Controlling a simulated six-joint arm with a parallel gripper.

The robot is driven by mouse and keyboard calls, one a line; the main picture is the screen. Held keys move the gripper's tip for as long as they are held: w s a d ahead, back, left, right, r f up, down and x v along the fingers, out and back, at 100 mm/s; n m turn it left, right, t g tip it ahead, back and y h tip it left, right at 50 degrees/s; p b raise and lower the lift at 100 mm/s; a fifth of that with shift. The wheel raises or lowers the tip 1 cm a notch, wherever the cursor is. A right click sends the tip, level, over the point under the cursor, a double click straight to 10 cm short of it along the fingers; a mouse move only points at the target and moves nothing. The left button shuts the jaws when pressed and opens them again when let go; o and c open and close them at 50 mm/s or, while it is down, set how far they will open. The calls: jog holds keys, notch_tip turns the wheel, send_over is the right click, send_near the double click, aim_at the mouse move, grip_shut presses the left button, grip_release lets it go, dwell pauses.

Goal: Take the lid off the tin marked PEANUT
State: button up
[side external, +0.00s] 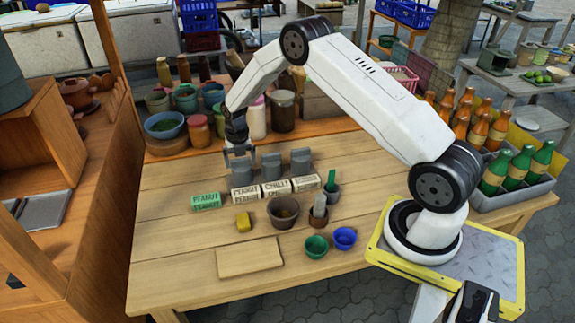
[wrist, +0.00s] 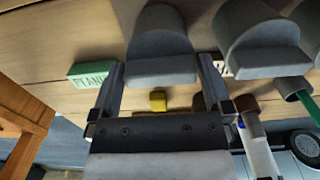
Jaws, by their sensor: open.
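Three grey tins stand in a row on the wooden table: the left tin (side external: 242,173), the middle tin (side external: 271,167) and the right tin (side external: 302,162). Cream label blocks lie in front of them; the left label (side external: 245,194) seems to read PEANUT, the middle label (side external: 277,188) CHILI, and the right one (side external: 305,183) is hard to read. My gripper (side external: 240,153) is open and empty, pointing down just above the left tin. In the wrist view a grey tin (wrist: 160,60) shows between the open fingers; I cannot tell whether they touch it.
A green PEANUT block (side external: 206,201) lies left of the label row. Jars crowd the back. The table's front left is clear.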

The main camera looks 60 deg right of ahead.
aim_at(240, 159)
jog(key=c, duration=0.9)
jog(key=shift+r, duration=0.15)
jog(key=shift+r, duration=0.55)
notch_tip(240, 159, up, 2)
jog(key=s+r, duration=0.3)
jog(key=s+a+r, duration=0.1)
jog(key=r, duration=0.1)
jog(key=shift+s+r, duration=0.2)
jog(key=shift+s, duration=0.1)
jog(key=shift+s+a+r, duration=0.35)
jog(key=shift+s+r, duration=0.35)
jog(key=shift+s, duration=0.8)
jog(key=shift+s+a+r, duration=0.35)
jog(key=shift+s+r, duration=0.35)
jog(key=shift+s, duration=0.85)
jog(key=shift+s+a+r, duration=0.35)
jog(key=shift+s+r, duration=0.35)
jog(key=shift+s, duration=0.8)
